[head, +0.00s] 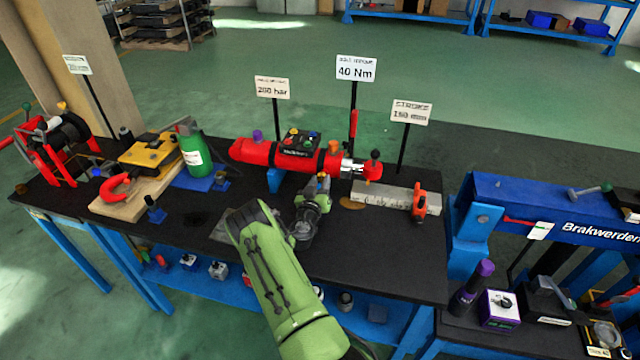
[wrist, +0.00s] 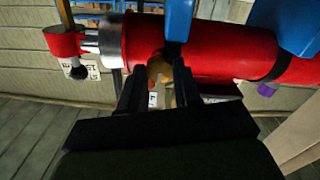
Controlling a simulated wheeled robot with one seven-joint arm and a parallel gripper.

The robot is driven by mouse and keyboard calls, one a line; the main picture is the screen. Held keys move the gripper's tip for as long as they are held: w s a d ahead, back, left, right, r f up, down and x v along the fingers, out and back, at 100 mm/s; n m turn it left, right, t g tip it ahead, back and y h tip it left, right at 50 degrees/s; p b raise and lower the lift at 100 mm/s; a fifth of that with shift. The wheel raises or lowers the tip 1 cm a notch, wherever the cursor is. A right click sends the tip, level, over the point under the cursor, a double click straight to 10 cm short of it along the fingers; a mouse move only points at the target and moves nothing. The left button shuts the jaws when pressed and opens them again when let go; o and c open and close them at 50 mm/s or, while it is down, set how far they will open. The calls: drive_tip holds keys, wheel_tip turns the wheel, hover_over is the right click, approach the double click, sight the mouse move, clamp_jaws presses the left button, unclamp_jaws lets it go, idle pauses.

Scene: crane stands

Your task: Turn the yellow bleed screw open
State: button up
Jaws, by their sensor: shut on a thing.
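The yellow bleed screw (wrist: 160,70) shows as a small yellow-orange piece against the red cylinder (wrist: 215,45) in the wrist view. My gripper (wrist: 158,82) is shut on it, with one dark finger on each side. The fingers and the shadow hide part of the screw, so its turn angle cannot be told. In the head view, my gripper (head: 318,188) is at the near side of the red cylinder (head: 305,160), below its right half. The screw cannot be made out clearly there.
A black box with coloured buttons (head: 300,142) sits on the cylinder. Signs stand behind it, including one reading 40 Nm (head: 356,68).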

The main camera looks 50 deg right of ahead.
drive_tip(key=shift+f+n, duration=0.1)
drive_tip(key=shift+n, duration=0.2)
drive_tip(key=n+b, duration=0.3)
drive_tip(key=shift+n, duration=0.3)
drive_tip(key=n+b, duration=0.1)
drive_tip(key=n, duration=0.4)
drive_tip(key=shift+n+b, duration=0.3)
drive_tip(key=shift+b, duration=0.1)
drive_tip(key=n, duration=0.5)
drive_tip(key=n+p, duration=0.1)
drive_tip(key=n, duration=0.4)
drive_tip(key=shift+n, duration=0.3)
drive_tip(key=o, duration=1.1)
drive_tip(key=shift+c, duration=0.2)
